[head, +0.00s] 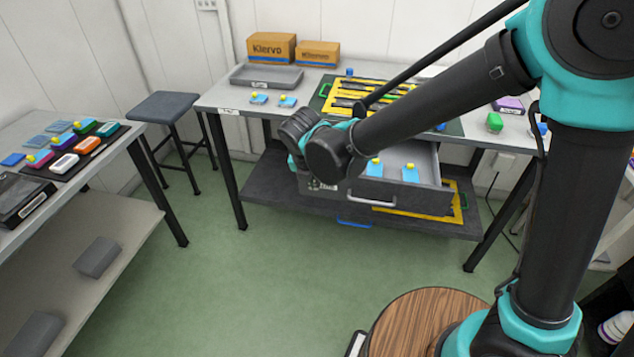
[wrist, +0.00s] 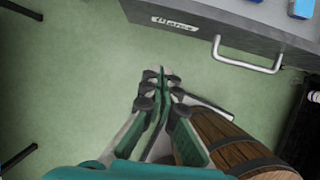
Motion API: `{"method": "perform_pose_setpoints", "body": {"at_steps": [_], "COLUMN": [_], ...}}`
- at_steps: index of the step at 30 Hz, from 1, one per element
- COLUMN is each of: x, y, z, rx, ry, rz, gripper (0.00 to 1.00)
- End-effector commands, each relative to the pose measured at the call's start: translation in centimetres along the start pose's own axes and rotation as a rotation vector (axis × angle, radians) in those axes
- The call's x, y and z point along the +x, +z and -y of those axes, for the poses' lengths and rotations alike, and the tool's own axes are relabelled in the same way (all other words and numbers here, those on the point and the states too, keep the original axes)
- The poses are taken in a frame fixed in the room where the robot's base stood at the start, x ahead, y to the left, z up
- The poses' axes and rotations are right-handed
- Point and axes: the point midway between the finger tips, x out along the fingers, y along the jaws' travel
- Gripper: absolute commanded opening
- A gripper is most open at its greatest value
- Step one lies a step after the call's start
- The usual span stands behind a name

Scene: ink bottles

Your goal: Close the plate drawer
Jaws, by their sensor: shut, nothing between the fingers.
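The plate drawer stands pulled out under the back table, its grey front (wrist: 200,18) showing in the wrist view with a white label and a pale bar handle (wrist: 247,57). In the head view the handle (head: 372,202) faces the room, and blue plates with yellow knobs (head: 374,168) lie inside the drawer. My arm crosses in front and hides the drawer's left part. My gripper (wrist: 160,82) is shut and empty. In the wrist picture its tips lie below and left of the handle, apart from it. In the head view the fingers cannot be made out clearly.
The back table (head: 222,97) carries a grey tray (head: 266,76), cardboard boxes (head: 271,47) and yellow racks. A stool (head: 163,107) stands left of it. A side table (head: 92,178) with coloured items is at far left. The green floor (head: 235,285) between is clear.

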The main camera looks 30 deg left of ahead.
Motion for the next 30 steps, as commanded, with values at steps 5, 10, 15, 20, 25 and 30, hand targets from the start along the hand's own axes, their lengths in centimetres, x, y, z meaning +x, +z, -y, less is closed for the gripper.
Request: {"method": "perform_pose_setpoints", "body": {"at_steps": [5,10,15,20,25,30], "x": [3.2,6.1,8.4,9.2,9.5,9.6], "y": [0.1,0.1,0.5,2.6,3.6,3.8], "z": [0.0,0.1,0.1,0.1,0.1,0.1], "rx": [0.004,0.004,0.006,0.006,0.005,0.004], "ry": [-0.001,-0.001,0.0,0.0,0.0,0.0], "rz": [0.0,0.0,0.001,0.0,-0.001,0.0], "gripper": [0.0,0.0,0.0,0.0,0.0,0.0]}}
